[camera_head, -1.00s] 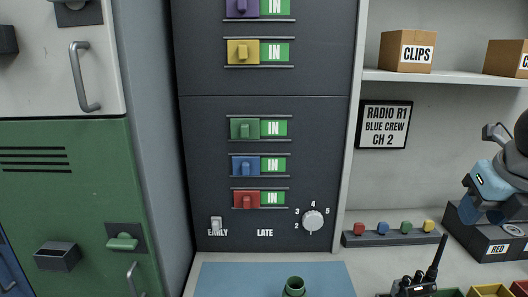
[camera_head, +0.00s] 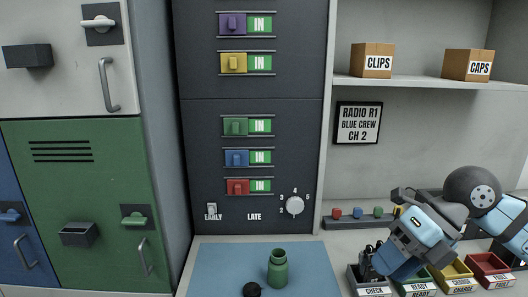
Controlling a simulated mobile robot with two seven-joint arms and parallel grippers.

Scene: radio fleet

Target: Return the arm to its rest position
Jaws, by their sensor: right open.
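My right arm comes in from the right, over the front of the shelf bay. Its blue and grey right gripper (camera_head: 391,262) is open, low over the small bins, and its fingertips are hard to make out. It hides parts of the CHECK bin (camera_head: 372,291) and the READY bin (camera_head: 416,289). A dark radio (camera_head: 369,256) shows at the CHECK bin, partly covered by the gripper; I cannot tell whether they touch. My left gripper is not in view.
A green open bottle (camera_head: 278,268) stands on the blue mat (camera_head: 225,265), with a dark round cap (camera_head: 252,290) beside it. The yellow CHARGE bin (camera_head: 456,268) and red bin (camera_head: 491,268) stand at right. The dark panel (camera_head: 290,140) rises behind the mat.

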